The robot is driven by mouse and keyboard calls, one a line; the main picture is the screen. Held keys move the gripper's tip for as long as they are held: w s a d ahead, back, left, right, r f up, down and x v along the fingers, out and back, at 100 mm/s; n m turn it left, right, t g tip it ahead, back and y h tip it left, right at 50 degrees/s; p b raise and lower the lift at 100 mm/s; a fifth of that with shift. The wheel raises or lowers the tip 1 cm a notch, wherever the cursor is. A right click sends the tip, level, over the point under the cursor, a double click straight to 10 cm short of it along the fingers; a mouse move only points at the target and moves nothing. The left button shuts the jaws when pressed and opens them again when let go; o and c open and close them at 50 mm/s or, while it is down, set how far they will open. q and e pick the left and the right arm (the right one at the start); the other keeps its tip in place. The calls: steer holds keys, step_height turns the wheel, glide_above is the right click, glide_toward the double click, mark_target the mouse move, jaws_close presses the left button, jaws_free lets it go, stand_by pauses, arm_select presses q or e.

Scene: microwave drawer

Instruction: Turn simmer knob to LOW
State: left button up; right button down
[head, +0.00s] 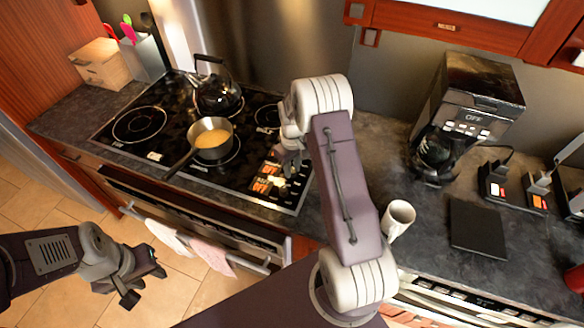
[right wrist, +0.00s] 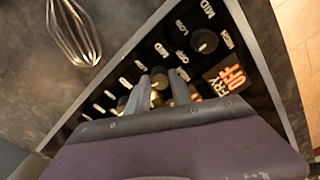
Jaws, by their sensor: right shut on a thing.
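The control panel (head: 265,187) with dark knobs and lit labels is at the right front of the black stove. My right gripper (head: 291,166) reaches down over it. In the right wrist view its fingers (right wrist: 160,90) are shut on a knob (right wrist: 157,100), mostly hidden between them. I cannot read which knob it is or its exact angle. Labels such as LOW, MID and OFF lie beside it. My left gripper (head: 143,284) is open and empty above the floor.
A saucepan (head: 212,138) of yellow food and a kettle (head: 218,92) stand on the stove. A mug (head: 398,218), coffee maker (head: 465,115) and dark board (head: 477,228) are to the right. A whisk (right wrist: 76,32) lies by the panel. Towels (head: 212,257) hang at the front.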

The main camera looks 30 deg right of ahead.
steer(key=m, duration=0.5)
steer(key=shift+m, duration=0.3)
steer(key=m, duration=0.5)
steer(key=shift+s+p, duration=0.1)
steer(key=shift+p, duration=0.2)
steer(key=shift+m, duration=0.4)
steer(key=c, duration=1.2)
jaws_free()
steer(key=shift+o, duration=0.3)
steer(key=shift+r, duration=0.15)
